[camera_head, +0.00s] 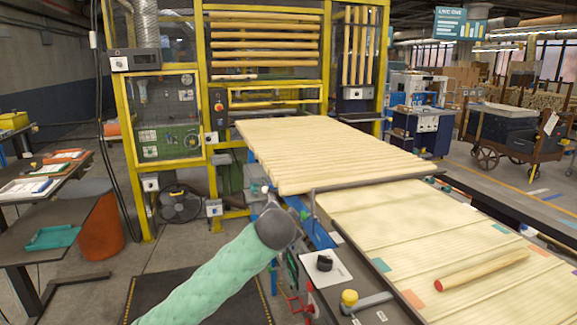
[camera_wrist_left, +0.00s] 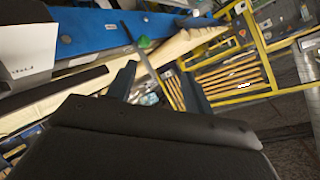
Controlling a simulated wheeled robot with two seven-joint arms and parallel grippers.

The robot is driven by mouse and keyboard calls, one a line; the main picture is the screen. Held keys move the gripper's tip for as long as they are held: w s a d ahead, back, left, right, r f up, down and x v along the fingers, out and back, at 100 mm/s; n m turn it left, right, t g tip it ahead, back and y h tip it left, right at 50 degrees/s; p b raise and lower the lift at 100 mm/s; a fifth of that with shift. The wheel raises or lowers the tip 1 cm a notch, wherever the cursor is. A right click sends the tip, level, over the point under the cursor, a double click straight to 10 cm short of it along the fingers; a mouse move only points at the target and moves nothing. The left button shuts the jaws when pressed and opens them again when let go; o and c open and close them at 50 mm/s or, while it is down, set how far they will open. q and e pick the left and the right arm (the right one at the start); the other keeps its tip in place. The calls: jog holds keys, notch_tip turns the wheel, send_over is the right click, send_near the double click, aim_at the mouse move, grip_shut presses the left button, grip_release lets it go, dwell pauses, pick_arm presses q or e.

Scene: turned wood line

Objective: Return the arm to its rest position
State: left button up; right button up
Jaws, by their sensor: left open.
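My left arm, in a pale green padded sleeve (camera_head: 215,278), reaches up from the bottom of the head view. It ends in a dark grey joint (camera_head: 275,228) beside the near left side of the wood line. The fingers are hard to make out there. In the left wrist view my left gripper (camera_wrist_left: 158,80) shows two dark fingers spread apart with nothing between them. Wooden slats and yellow frame posts lie beyond the fingers, not held. My right gripper is not in either view.
A slatted wooden table (camera_head: 330,152) stands ahead. A lower ribbed bed (camera_head: 400,215) at right carries a loose turned rod (camera_head: 482,270) with a red end. A yellow-framed machine (camera_head: 130,140) stands behind. Dark floor mat (camera_head: 160,290) is clear.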

pick_arm(q)
jog(key=s+a+f+n+g, duration=0.3)
jog(key=s+a+f, duration=0.2)
jog(key=s+f, duration=0.7)
jog(key=s+a+f+n+g, duration=0.25)
jog(key=s+a+f, duration=0.25)
jog(key=s+f, duration=0.8)
jog(key=s+a+f+n+g, duration=0.2)
jog(key=s+a+f+g, duration=0.3)
jog(key=s+f, duration=1.1)
jog(key=s, duration=0.3)
jog(key=s+f+g, duration=0.1)
jog(key=s+f, duration=0.2)
jog(key=s, duration=0.3)
jog(key=shift+s+f+n, duration=0.35)
jog(key=shift+s, duration=0.05)
jog(key=shift+w+d, duration=0.1)
